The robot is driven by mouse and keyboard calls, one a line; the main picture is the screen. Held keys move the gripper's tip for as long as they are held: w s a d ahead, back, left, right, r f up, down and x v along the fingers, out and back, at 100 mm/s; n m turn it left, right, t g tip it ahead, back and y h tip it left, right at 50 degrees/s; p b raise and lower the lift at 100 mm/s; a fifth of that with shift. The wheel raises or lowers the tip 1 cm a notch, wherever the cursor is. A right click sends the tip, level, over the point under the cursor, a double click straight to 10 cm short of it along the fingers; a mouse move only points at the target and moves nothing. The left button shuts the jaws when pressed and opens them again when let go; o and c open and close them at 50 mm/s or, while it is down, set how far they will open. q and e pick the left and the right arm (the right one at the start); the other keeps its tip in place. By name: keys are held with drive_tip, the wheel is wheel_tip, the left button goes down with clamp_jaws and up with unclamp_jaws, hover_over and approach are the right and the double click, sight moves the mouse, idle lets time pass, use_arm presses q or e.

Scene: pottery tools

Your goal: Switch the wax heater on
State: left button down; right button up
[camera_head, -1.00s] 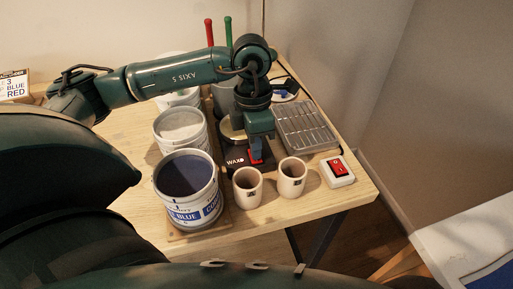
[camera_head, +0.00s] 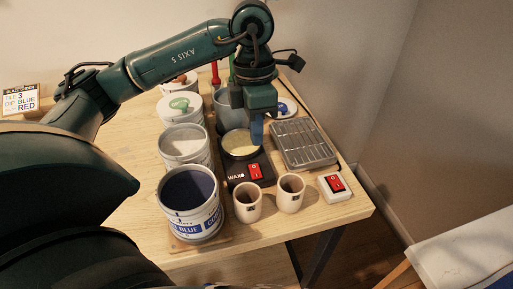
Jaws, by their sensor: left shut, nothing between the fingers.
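The wax heater (camera_head: 246,184) is a black base with a white WAX label and a red rocker switch (camera_head: 254,172) on its front. A round pan of pale yellow wax (camera_head: 240,146) sits on top of it. I cannot tell from the rocker's look which way it is set. My left gripper (camera_head: 257,142) is shut and empty. It is above the heater's right rear side, behind the switch and apart from it, with its blue fingertips pointing down. It covers a small part of the pan's right edge. My right gripper is not in view.
Two beige cups (camera_head: 248,202) stand in front of the heater. A white box with another red switch (camera_head: 336,186) is at the right front. A metal tray (camera_head: 302,145) lies to the right. Paint tubs, one of dark blue (camera_head: 190,190), line the left.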

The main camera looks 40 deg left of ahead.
use_arm(q)
drive_tip(key=shift+s+d+r, duration=0.15)
drive_tip(key=shift+r, duration=2.15)
